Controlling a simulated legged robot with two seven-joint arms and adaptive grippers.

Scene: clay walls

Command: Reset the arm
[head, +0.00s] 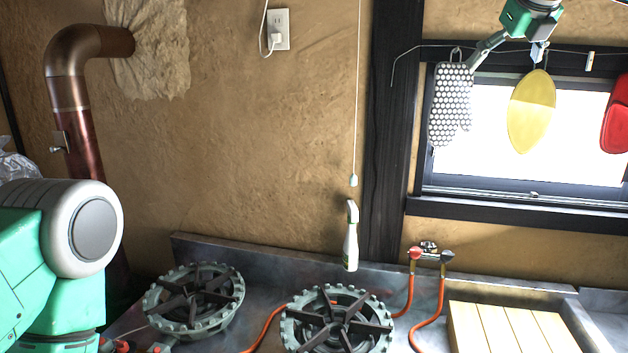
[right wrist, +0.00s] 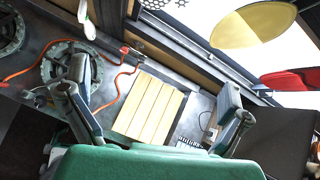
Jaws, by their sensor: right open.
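My right gripper (head: 505,58) comes in from the top right of the head view, high in front of the window. Its two fingers are spread, and one reaches down left toward the top of the dotted oven mitt (head: 452,105); I cannot tell whether they touch. In the right wrist view the fingers of the right gripper (right wrist: 154,80) stand wide apart. Nothing is between them at close range; the slatted wooden board (right wrist: 150,107) shows well beyond. A green and white part of my left arm (head: 60,250) fills the lower left of the head view. My left gripper is not in view.
A yellow oval (head: 532,112) and a red item (head: 616,118) hang from a wire across the window. Below are two burners (head: 195,300) (head: 338,322), red hoses with valves (head: 430,254) and a white spray bottle (head: 351,240). A metal stovepipe (head: 85,130) runs along the left wall.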

